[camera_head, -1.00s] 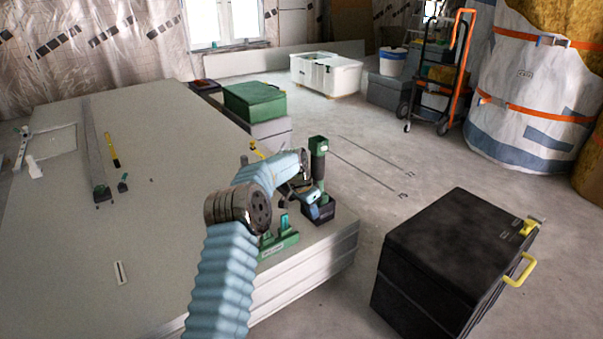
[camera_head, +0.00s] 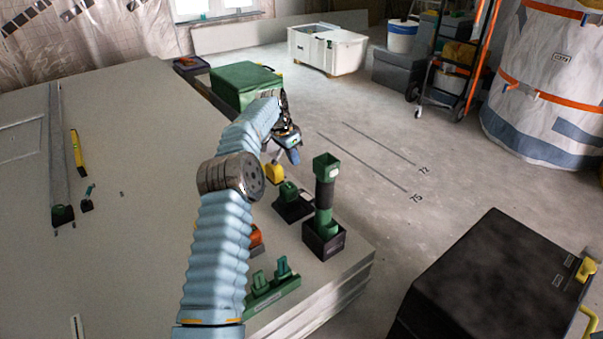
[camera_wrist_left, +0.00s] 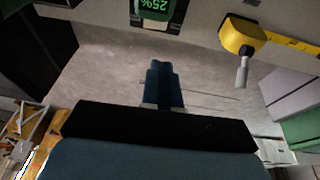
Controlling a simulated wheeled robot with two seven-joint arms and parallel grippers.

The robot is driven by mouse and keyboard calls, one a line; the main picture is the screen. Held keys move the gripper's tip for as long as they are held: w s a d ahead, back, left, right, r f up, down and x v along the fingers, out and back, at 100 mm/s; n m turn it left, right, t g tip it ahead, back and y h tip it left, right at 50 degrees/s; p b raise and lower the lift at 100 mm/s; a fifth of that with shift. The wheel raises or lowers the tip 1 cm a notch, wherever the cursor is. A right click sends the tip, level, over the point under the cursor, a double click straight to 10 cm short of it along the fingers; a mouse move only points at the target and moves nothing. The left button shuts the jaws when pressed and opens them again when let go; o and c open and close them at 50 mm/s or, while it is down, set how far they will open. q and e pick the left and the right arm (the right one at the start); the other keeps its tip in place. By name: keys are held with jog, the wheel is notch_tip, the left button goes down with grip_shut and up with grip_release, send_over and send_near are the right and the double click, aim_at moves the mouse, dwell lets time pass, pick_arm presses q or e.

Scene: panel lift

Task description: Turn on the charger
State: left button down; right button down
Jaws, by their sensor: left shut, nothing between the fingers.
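The charger (camera_head: 296,211) appears to be the low black base with a green battery (camera_head: 287,191) on it, near the right edge of the panel stack. In the left wrist view, a green block with a lit "25%" display (camera_wrist_left: 154,9) shows at the top edge, partly cut off. My left gripper (camera_head: 292,154) is past the charger, over the panel's far right edge, apart from it. Its blue fingers (camera_wrist_left: 164,78) are shut and empty in the left wrist view. I cannot make out a switch. My right gripper is out of view.
A yellow tape measure (camera_head: 275,172) lies beside the charger, also in the left wrist view (camera_wrist_left: 241,36). A green tool stands upright in a black holder (camera_head: 323,240). A green clip block (camera_head: 274,292) sits nearer. A black case (camera_head: 490,285) is at right.

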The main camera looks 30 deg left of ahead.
aim_at(305, 194)
pick_arm(q)
jog(key=shift+w+a+r, duration=0.1)
jog(key=shift+w+a, duration=0.1)
jog(key=shift+w, duration=0.1)
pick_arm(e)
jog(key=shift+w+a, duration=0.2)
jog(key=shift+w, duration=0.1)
pick_arm(q)
jog(key=x, duration=0.4)
jog(key=b+x, duration=0.1)
jog(key=x, duration=0.4)
jog(key=s+x, duration=0.1)
jog(key=x, duration=0.4)
jog(key=shift+s+a, duration=0.1)
jog(key=shift+s, duration=0.05)
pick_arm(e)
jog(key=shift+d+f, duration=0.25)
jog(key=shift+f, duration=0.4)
pick_arm(q)
jog(key=shift+a+f+b, duration=0.1)
jog(key=shift+f+b, duration=0.6)
jog(key=shift+f, duration=0.05)
jog(key=shift+r, duration=0.2)
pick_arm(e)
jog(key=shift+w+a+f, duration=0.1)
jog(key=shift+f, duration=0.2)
